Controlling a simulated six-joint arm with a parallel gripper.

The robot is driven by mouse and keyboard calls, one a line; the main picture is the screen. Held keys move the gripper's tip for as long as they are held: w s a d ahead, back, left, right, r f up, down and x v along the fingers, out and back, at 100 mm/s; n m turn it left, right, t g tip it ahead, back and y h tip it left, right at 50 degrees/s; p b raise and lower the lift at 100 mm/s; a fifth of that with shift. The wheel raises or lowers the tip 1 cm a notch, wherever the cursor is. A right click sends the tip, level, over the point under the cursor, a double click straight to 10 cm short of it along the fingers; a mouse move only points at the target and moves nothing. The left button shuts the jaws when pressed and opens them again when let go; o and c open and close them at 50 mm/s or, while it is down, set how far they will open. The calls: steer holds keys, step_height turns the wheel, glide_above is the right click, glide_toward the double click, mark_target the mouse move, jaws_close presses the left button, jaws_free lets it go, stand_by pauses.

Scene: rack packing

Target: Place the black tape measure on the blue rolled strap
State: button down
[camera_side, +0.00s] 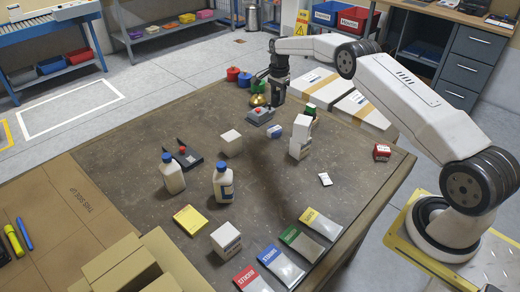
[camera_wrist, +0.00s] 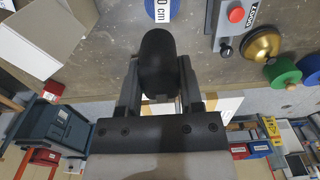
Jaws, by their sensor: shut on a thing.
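My gripper (camera_side: 279,92) is over the far part of the table in the side view. In the wrist view its two fingers (camera_wrist: 158,88) are shut on a dark rounded thing, the black tape measure (camera_wrist: 158,55). In the side view the tape measure is hard to tell from the dark jaws. The blue rolled strap (camera_side: 276,131) lies on the table below and in front of the gripper, with a white label. In the wrist view the blue strap (camera_wrist: 151,12) shows at the top edge, partly cut off, just beyond the tape measure's rounded end.
A grey control box (camera_side: 260,117) with a red button stands left of the strap. Stacked white boxes (camera_side: 300,143) stand right of the strap. The table's middle is mostly clear.

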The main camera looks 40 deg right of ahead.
steer(key=shift+w+a, duration=0.25)
steer(key=shift+a, duration=0.1)
glide_above(274, 129)
steer(key=shift+s+f, duration=0.1)
steer(key=shift+f, duration=4.9)
steer(key=shift+f, duration=0.1)
steer(key=shift+c, duration=1.2)
jaws_free()
steer(key=shift+r, duration=6.1)
